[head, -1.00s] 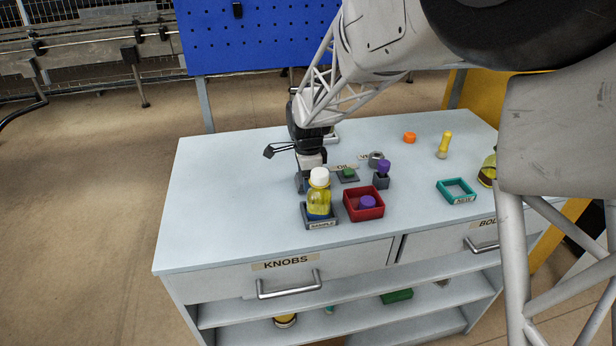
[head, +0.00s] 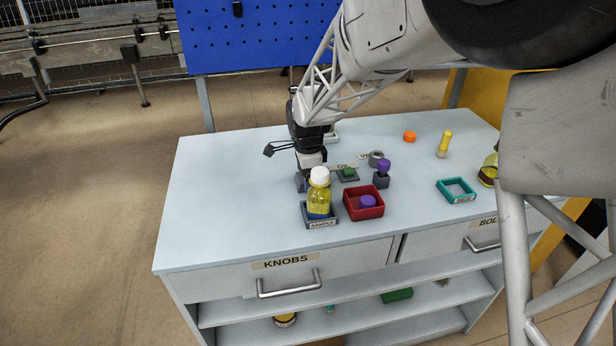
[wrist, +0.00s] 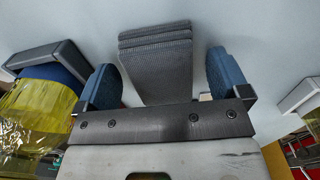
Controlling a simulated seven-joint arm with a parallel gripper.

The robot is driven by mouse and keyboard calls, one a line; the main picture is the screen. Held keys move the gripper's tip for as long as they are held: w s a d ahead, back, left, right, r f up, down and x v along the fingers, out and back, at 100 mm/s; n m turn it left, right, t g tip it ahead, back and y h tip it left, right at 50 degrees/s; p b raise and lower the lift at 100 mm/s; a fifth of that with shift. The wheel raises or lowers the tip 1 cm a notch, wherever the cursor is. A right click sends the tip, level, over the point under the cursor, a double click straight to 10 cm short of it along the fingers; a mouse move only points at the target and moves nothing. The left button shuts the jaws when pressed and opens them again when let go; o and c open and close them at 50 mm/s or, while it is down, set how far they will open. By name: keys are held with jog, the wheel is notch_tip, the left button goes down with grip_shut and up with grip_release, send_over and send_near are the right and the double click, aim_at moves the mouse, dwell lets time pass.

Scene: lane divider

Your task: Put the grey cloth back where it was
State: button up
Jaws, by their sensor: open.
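The grey cloth (wrist: 158,62) shows in the wrist view as a folded, ribbed grey strip on the pale worktop. It lies between the two blue fingertips of my gripper (wrist: 164,82), with a gap visible on each side. My gripper is open around it. In the head view my gripper (head: 308,180) is low over the worktop, just behind the yellow bottle. I cannot make out the cloth there; the gripper and bottle seem to hide it.
The yellow bottle (head: 319,200) with a white cap stands in the SAMPLE tray (head: 321,223), close in front of my gripper. A red tray (head: 364,214), a grey block (head: 381,181) and a nut (head: 376,158) are to the right. The worktop's left side (head: 220,200) is clear.

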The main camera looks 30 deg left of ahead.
notch_tip(320, 180, up, 12)
dwell(0.6)
dwell(0.5)
jog(key=s+d+r+n, duration=0.1)
jog(key=d+r, duration=0.2)
jog(key=d, duration=0.9)
jog(key=s+d+r+n+t, duration=0.1)
jog(key=d+r+n, duration=0.1)
jog(key=d, duration=0.9)
jog(key=s+d+r+n, duration=0.1)
jog(key=d+r, duration=0.2)
jog(key=d, duration=0.9)
jog(key=s+d+f+n, duration=0.2)
jog(key=s+d, duration=0.8)
jog(key=d, duration=0.1)
jog(key=s+d+f+n+t, duration=0.1)
jog(key=s+d+f+n, duration=0.1)
jog(key=s+d, duration=0.9)
jog(key=shift+d+f+n+t, duration=0.3)
jog(key=shift+d+n, duration=0.1)
jog(key=shift+d, duration=0.15)
